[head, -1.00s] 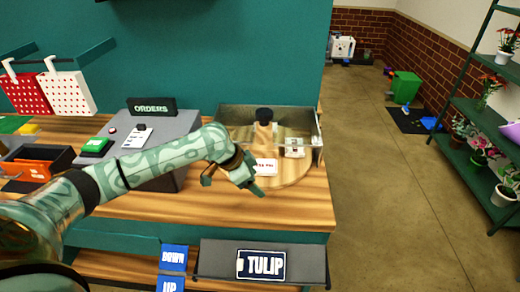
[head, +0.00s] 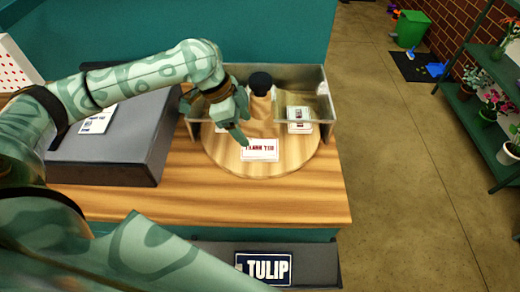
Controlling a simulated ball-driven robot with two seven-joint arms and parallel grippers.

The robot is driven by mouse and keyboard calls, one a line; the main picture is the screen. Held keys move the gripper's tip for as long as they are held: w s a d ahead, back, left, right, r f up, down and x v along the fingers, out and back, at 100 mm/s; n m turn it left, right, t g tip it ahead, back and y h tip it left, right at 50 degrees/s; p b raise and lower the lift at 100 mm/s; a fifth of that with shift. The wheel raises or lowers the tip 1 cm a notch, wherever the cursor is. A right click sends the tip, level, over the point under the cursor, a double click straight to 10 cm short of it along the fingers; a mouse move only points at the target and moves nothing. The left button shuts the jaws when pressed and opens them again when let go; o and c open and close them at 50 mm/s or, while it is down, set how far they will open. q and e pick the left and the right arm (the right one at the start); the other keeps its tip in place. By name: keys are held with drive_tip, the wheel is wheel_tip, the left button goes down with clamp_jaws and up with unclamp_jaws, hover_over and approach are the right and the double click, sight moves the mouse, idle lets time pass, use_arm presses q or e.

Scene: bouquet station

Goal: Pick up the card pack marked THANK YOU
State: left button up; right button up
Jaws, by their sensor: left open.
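The card pack marked THANK YOU (head: 260,151) is white with dark red lettering. It lies flat on the front part of a round wooden turntable (head: 224,160), label facing me. My left gripper (head: 226,122) is open and empty, just behind and left of the pack. One dark green fingertip points down close to the pack's upper left corner; whether it touches cannot be told. My right gripper is not in view.
A white pack with a picture (head: 300,127) lies at the turntable's right. A post with a black knob (head: 260,82) stands in its middle, and a clear-walled enclosure (head: 318,92) surrounds the back. A grey sloped console (head: 125,150) stands left. The front counter (head: 300,200) is clear.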

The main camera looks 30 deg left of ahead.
sight(259, 148)
use_arm(q)
drive_tip(key=shift+x, duration=1.05)
drive_tip(key=shift+w+d+f, duration=0.1)
drive_tip(key=shift+w+f, duration=0.1)
drive_tip(key=shift+f, duration=0.35)
drive_tip(key=b+x, duration=0.2)
drive_tip(key=x, duration=0.3)
drive_tip(key=shift+d+f, duration=0.1)
drive_tip(key=shift+f, duration=0.05)
drive_tip(key=c, duration=0.7)
